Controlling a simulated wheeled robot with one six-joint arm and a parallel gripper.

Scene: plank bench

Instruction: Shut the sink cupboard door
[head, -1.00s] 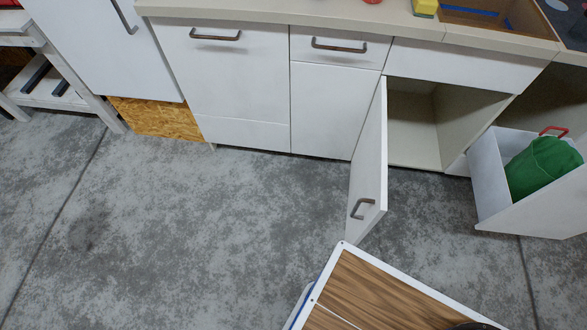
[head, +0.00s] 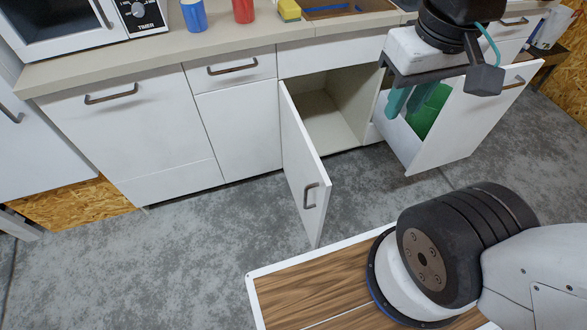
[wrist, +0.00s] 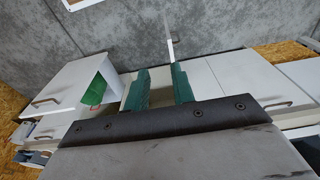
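The sink cupboard door (head: 303,165) is white with a grey bar handle (head: 311,195) near its free edge. It stands wide open, swung out from its left side, and the empty cupboard interior (head: 328,115) shows beside it. In the wrist view the door (wrist: 169,35) appears nearly edge-on, beyond the fingers. My gripper (head: 406,102) is at the right, above the pulled-out bin drawer and apart from the door. Its green fingers are spread with nothing between them, as the wrist view (wrist: 160,80) also shows.
A pulled-out bin drawer (head: 470,125) holding a green bin (head: 428,112) stands right of the cupboard. The counter (head: 150,58) above carries a blue cup (head: 194,15), a red cup (head: 243,10) and a yellow sponge (head: 289,10). The floor left of the door is clear.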

